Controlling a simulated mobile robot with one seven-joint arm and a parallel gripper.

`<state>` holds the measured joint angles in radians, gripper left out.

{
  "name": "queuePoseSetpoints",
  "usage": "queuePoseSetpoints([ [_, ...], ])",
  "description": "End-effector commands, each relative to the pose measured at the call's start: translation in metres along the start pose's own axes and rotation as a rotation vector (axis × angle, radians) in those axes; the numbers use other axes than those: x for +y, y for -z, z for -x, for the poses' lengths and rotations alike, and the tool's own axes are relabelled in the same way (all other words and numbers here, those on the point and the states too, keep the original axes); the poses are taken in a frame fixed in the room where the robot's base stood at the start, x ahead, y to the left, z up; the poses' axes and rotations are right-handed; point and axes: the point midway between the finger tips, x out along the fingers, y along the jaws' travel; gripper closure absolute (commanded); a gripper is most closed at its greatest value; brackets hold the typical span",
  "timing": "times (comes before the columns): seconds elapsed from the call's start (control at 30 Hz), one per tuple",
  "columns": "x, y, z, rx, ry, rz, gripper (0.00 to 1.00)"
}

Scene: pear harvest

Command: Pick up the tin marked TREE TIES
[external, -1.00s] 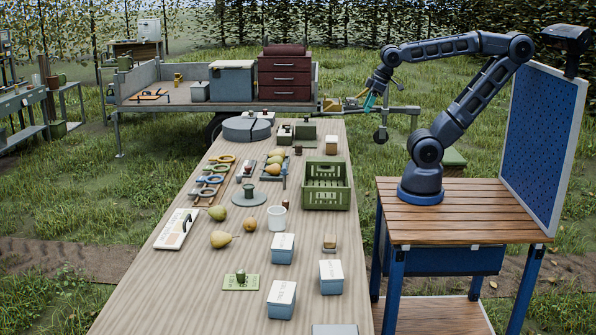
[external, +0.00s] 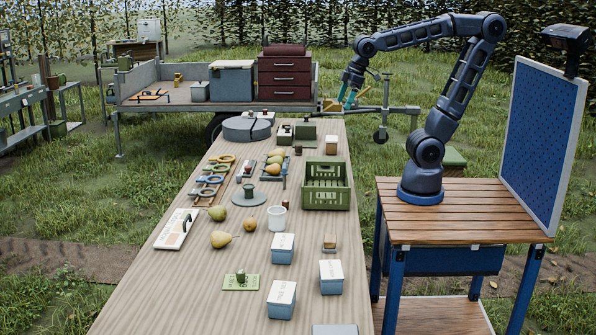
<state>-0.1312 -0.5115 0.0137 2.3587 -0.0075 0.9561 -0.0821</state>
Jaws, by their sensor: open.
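Three blue tins with white lids stand on the near part of the long wooden table: one at the back (external: 282,256), one at the right (external: 332,286) and one at the front (external: 280,309). Their lids carry dark lettering, too small for me to read, so I cannot tell which is marked TREE TIES. My gripper (external: 346,101), with teal fingers, is open and empty. It hangs in the air near the far end of the table, well away from the tins.
A green crate (external: 326,206) stands on the table's right side, between my gripper and the tins in the picture.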

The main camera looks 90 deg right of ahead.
Motion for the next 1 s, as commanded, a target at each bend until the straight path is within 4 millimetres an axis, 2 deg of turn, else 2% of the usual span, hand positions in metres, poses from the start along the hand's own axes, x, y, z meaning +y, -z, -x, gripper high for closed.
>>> queuePoseSetpoints([
  [0.03,-0.007,0.016,-0.004,-0.011,0.008,0.033,0.12],
  [0.2,-0.03,0.064,-0.016,-0.037,0.028,0.137,0.12],
  [0.37,-0.058,0.107,-0.032,-0.06,0.047,0.236,0.12],
  [0.57,-0.101,0.156,-0.059,-0.088,0.071,0.359,0.12],
  [0.8,-0.165,0.205,-0.1,-0.12,0.1,0.506,0.12],
  [1.0,-0.226,0.236,-0.141,-0.146,0.125,0.629,0.12],
])
